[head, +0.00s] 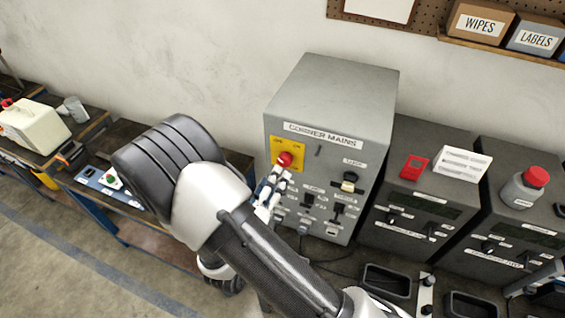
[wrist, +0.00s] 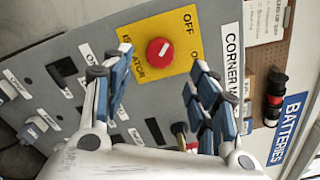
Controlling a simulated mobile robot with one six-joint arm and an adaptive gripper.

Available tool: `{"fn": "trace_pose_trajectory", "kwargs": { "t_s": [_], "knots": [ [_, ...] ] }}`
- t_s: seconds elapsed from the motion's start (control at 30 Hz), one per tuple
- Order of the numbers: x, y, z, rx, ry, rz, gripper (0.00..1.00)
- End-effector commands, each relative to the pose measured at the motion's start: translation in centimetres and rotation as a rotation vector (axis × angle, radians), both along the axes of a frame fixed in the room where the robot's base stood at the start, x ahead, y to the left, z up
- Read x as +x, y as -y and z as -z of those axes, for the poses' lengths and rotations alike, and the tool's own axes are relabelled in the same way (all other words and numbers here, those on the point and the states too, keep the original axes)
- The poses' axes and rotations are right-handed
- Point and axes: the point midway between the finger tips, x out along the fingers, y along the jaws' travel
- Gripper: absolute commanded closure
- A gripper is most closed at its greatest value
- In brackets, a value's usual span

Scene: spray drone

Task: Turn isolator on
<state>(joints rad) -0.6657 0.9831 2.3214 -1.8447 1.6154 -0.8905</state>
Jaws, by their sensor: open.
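The isolator is a red round knob (head: 285,159) on a yellow plate (head: 275,148) on the grey CORNER MAINS cabinet (head: 330,85). In the wrist view the red knob (wrist: 159,51) sits on the yellow plate (wrist: 185,25), with OFF readable, ON partly hidden and ISOLATOR partly covered. My gripper (head: 272,182) is open and empty just in front of the cabinet, close below the knob in the head view. In the wrist view my gripper (wrist: 161,62) has one finger either side of the knob, with a gap at each side. I cannot tell the knob's set position.
Other switches sit on the same panel, including a black one with a yellowish part (head: 349,182). Dark equipment boxes (head: 405,150) stand to the right, with a red-capped bottle (head: 525,187) on top. A workbench (head: 120,140) stands left. A BATTERIES label (wrist: 288,128) shows at the right of the wrist view.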

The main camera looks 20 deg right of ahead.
Motion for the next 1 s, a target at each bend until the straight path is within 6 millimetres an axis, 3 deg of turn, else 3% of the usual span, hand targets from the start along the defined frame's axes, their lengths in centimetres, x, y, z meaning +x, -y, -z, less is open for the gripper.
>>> {"fn": "trace_pose_trajectory", "kwargs": {
  "t_s": [0.2,0.4,0.77,1.0],
  "knots": [
    [3.5,2.8,-0.1,0.001,0.001,0.006,0.46],
    [5.3,3.9,0.0,0.001,0.000,0.002,0.46],
    [5.7,4.2,0.0,0.000,0.000,0.000,0.46],
    [5.7,4.2,0.0,0.000,0.000,0.001,0.61]
  ]
}}
